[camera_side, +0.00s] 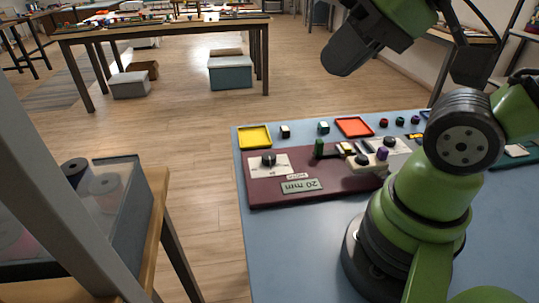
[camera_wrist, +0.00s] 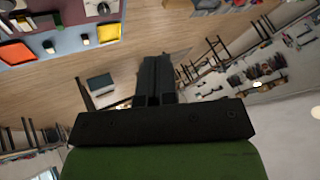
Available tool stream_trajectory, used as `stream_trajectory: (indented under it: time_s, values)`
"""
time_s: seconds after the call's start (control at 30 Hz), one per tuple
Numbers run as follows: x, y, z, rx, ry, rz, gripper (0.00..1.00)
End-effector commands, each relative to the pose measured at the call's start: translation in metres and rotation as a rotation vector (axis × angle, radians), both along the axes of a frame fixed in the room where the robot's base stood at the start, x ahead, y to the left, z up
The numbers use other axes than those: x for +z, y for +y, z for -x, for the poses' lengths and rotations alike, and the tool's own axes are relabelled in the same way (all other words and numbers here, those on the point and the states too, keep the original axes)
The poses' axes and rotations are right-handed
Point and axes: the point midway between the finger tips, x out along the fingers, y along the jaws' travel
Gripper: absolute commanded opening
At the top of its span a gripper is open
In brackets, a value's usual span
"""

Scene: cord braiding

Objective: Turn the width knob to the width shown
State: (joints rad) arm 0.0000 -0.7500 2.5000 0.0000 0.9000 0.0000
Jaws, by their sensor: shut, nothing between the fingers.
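The width knob (camera_side: 268,159) is a dark round knob on a white plate (camera_side: 255,168) at the left end of a maroon board (camera_side: 340,186). The knob also shows at the top edge of the wrist view (camera_wrist: 103,8). A greenish sign (camera_side: 302,186) in front of it reads 20 mm; its text looks upside down in the side view. My gripper (camera_side: 335,66) is high above the far side of the table, well apart from the knob. In the wrist view its dark fingers (camera_wrist: 155,65) are together and hold nothing.
A yellow tray (camera_side: 255,146) and an orange-red tray (camera_side: 354,136) lie behind the board, with small blocks between them. A green peg (camera_side: 319,148) and other coloured pieces stand on the board right of the knob. The blue table (camera_side: 280,230) is bare in front.

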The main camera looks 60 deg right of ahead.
Motion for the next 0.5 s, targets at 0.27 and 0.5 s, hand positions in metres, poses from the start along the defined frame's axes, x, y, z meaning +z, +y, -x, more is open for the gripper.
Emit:
stream_trajectory:
  time_s: [0.27,0.5]
  values:
    - [0.0000,0.0000,0.0000,0.000,0.000,0.000,0.00]
    - [0.0005,-0.0027,-0.0089,-0.034,0.031,-0.009,0.41]
